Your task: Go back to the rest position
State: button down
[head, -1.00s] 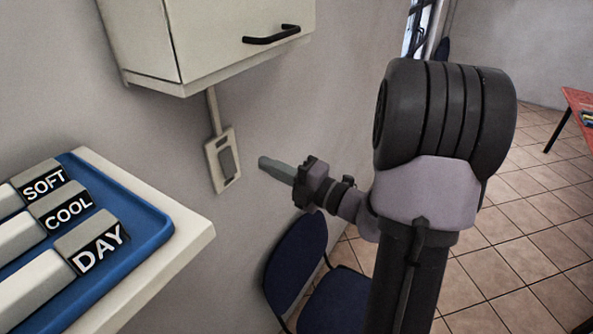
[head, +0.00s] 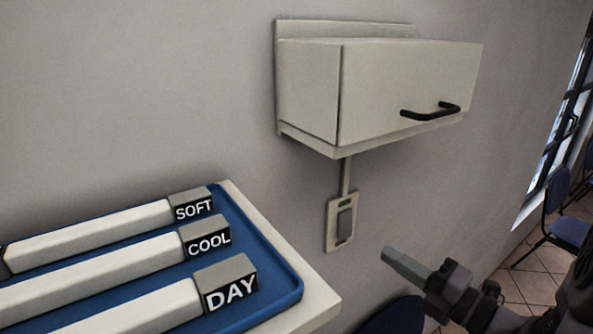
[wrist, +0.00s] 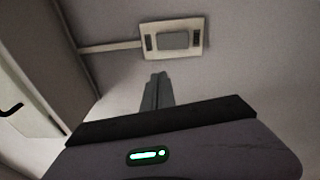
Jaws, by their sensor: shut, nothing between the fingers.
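My gripper (head: 393,256) shows at the lower right of the head view, below and to the right of the wall switch. Its fingers are together and hold nothing. In the wrist view my gripper (wrist: 156,82) points toward the wall, with its fingertips just below the switch plate (wrist: 172,38) in the picture. The fingers look apart from the plate. The rest of my arm runs out of the head view at the lower right.
A wall cabinet (head: 390,95) with a black handle (head: 432,111) hangs above the switch (head: 342,222). A blue tray (head: 272,268) with bars marked SOFT, COOL and DAY lies on a pale shelf (head: 318,300). Blue chairs (head: 570,228) stand at the right.

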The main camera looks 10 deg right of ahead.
jog(key=s+a+f+n+g+y+b, duration=0.25)
jog(key=a+f+n+g, duration=0.2)
jog(key=a+n, duration=0.3)
jog(key=s+a+f+n+g+y+b, duration=0.1)
jog(key=a+f+n+g+b, duration=0.4)
jog(key=a, duration=0.3)
jog(key=s+a+f+n+h+b, duration=0.1)
jog(key=s+f+n+h+b, duration=0.2)
jog(key=n, duration=0.7)
jog(key=s+a+f+n+h+b, duration=0.1)
jog(key=s+f+n+h+b, duration=0.2)
jog(key=f+n+b, duration=0.3)
jog(key=s+a+f+n+g+h+b, duration=0.1)
jog(key=s+f+n+h+b, duration=0.3)
jog(key=n, duration=1)
jog(key=shift+s+a+f, duration=0.35)
jog(key=shift+s+f, duration=0.05)
jog(key=shift+f, duration=0.2)
